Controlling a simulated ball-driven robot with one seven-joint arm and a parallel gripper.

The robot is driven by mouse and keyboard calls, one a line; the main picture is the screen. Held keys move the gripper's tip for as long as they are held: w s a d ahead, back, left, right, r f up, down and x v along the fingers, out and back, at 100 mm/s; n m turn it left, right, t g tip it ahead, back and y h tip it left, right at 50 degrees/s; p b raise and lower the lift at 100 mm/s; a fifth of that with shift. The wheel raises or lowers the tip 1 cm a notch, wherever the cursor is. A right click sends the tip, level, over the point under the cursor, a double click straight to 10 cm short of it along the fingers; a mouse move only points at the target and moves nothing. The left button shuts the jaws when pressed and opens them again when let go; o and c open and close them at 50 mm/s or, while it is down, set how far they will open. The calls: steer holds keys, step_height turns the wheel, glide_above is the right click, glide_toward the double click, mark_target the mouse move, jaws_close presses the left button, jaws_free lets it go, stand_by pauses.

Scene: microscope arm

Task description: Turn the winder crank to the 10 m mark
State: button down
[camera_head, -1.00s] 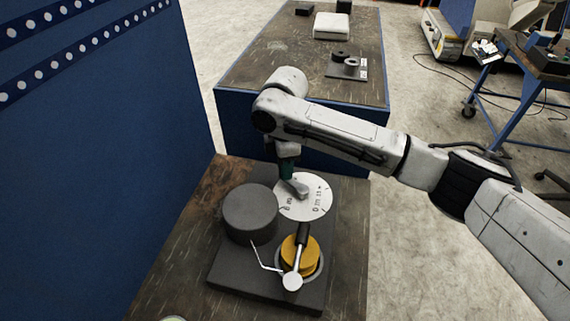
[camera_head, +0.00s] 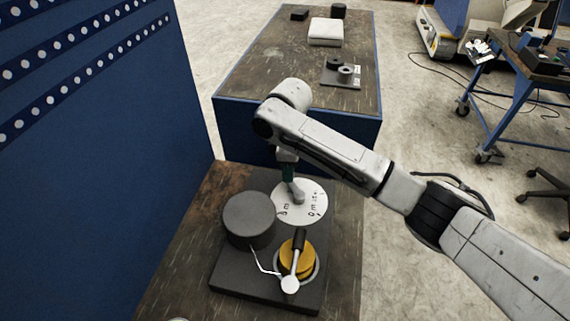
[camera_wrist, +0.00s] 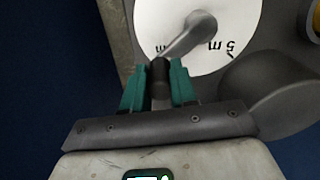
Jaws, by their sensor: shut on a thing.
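The winder has a white dial (camera_head: 313,192) with metre marks printed round it, among them 0 m and 5 m. A grey crank arm (camera_wrist: 187,35) lies over the dial and ends in a black handle (camera_wrist: 160,88). My gripper (camera_wrist: 160,70) has its teal fingers shut on that handle, one finger on each side. In the head view my gripper (camera_head: 288,174) reaches down at the dial's far side, and the handle is hidden behind it. The crank arm covers part of the dial, and I cannot read a 10 m mark clearly.
A dark grey drum (camera_head: 249,217) stands left of the dial on the black base plate (camera_head: 235,273). A yellow spool (camera_head: 297,262) with a black-handled lever stands in front. A blue wall (camera_head: 90,170) rises at left; a second table (camera_head: 300,82) is behind.

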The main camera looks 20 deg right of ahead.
steer(key=c, duration=0.9)
jaws_free()
steer(key=shift+r, duration=0.1)
step_height(320, 180, up, 11)
steer(key=shift+f+b, duration=0.15)
steer(key=shift+b, duration=0.3)
steer(key=shift+f, duration=0.1)
